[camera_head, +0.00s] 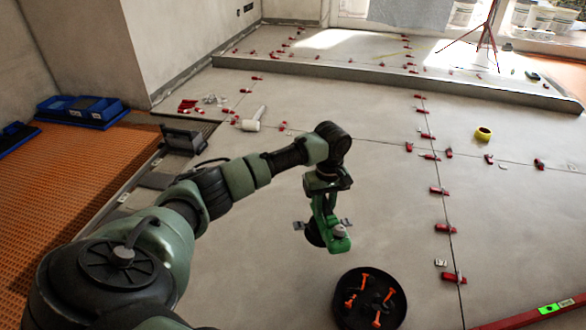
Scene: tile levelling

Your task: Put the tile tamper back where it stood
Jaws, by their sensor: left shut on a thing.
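My left arm reaches in from the left, and its gripper (325,205) hangs over the grey tiled floor near the middle of the head view. The gripper is shut on a green tool with a dark round part, which I take to be the tile tamper (338,245). The arm and wrist partly hide the tool, and I cannot tell whether it touches the floor. My right gripper is not in view.
A black round tub (342,318) with orange pieces stands just below the tool. A white-headed mallet (251,125) and a dark grey carrier (185,139) lie farther back. Red clips line the joints. A yellow tape roll (483,134) and red level (530,316) are right.

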